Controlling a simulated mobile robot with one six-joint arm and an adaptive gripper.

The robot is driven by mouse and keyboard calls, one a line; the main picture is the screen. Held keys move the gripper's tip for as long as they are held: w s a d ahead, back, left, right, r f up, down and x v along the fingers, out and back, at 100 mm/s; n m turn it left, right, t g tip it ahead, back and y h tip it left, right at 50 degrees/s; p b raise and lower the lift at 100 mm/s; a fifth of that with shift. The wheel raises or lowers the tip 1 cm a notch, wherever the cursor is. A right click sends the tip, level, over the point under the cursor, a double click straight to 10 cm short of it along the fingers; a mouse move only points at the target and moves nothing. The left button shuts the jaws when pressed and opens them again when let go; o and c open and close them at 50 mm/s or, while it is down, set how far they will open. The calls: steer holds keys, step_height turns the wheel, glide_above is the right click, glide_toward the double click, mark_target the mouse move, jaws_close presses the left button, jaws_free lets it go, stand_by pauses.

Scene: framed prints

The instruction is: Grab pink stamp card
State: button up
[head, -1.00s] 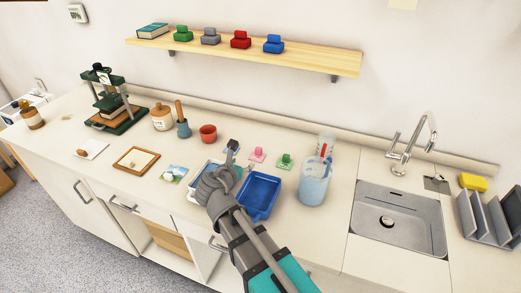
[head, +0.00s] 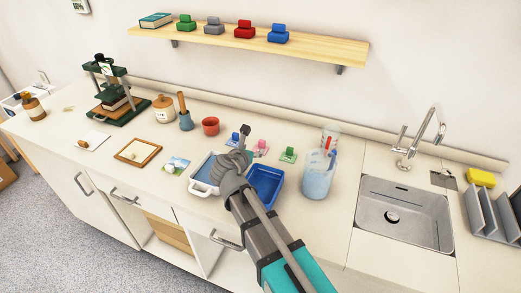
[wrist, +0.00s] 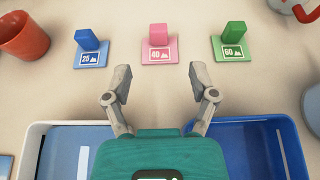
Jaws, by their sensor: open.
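The pink stamp card (wrist: 158,50) lies flat on the counter with a pink block standing on it and a label reading 40. It also shows in the head view (head: 261,148), just beyond my gripper. A blue stamp card (wrist: 91,52) lies to its left and a green one (wrist: 231,49) to its right. My gripper (wrist: 160,88) is open and empty. In the wrist view its fingertips are spread on either side, short of the pink card. In the head view my gripper (head: 243,140) hangs over the trays.
A white tray (head: 196,182) and a blue tray (head: 267,188) sit below my gripper at the counter's front. A red cup (head: 211,126) stands to the left. A jug (head: 318,175) stands to the right, before the sink (head: 407,222).

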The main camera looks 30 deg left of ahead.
mark_target(261, 143)
steer(key=shift+b+x, duration=0.3)
steer(key=shift+x, duration=1)
steer(key=b+x, duration=0.1)
steer(key=x, duration=0.3)
steer(key=shift+a+f+b, duration=0.2)
steer(key=shift+b, duration=0.2)
steer(key=shift+w+f, duration=0.15)
steer(key=shift+w, duration=0.4)
steer(key=c, duration=0.9)
